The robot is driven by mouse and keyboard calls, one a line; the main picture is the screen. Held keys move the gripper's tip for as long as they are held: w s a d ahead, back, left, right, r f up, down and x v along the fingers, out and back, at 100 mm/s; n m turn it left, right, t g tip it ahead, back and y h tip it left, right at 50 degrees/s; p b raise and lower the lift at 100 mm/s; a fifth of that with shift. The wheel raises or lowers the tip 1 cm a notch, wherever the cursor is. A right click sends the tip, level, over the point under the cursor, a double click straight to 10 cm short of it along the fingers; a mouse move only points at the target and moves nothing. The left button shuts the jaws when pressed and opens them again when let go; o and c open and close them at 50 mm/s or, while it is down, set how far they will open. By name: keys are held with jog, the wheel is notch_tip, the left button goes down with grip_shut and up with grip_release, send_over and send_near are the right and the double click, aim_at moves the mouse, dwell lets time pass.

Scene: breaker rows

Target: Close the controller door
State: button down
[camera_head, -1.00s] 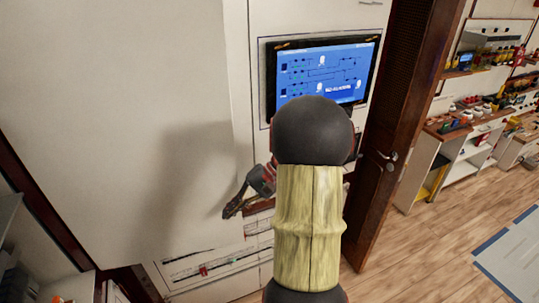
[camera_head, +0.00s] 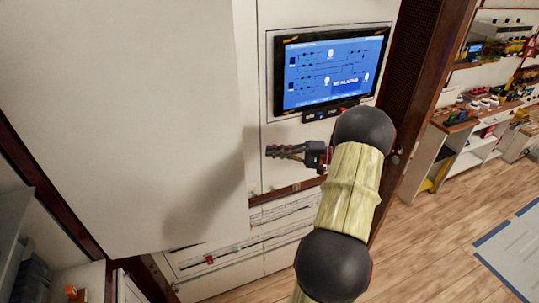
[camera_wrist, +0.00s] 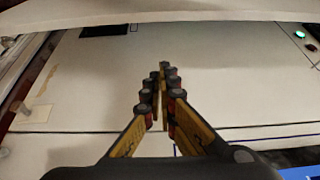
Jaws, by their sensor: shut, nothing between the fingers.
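A large white panel (camera_head: 115,110), which looks like the controller door standing open, fills the left of the head view. Its right edge runs beside the white cabinet front (camera_head: 256,215), and its lower edge hangs above a lower row of fittings. My gripper (camera_head: 270,151) is shut and empty, below the cabinet's blue screen (camera_head: 330,72) and right of the panel's edge, pointing left. It shows no clear contact with the panel. In the wrist view my shut fingers (camera_wrist: 163,75) point over a white surface (camera_wrist: 225,75) toward a pale edge at the top.
A dark brown louvred door (camera_head: 412,95) stands close to the right of my arm. Shelves and a workbench (camera_head: 460,120) are further right. Wooden floor (camera_head: 430,250) is open at the lower right. A green light (camera_wrist: 300,34) shows in the wrist view.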

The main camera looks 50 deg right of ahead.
jog(key=w+a+p, duration=0.1)
jog(key=w+a, duration=0.3)
jog(key=a, duration=0.2)
jog(key=shift+a+p, duration=0.3)
jog(key=shift+a, duration=0.1)
jog(key=shift+s, duration=0.1)
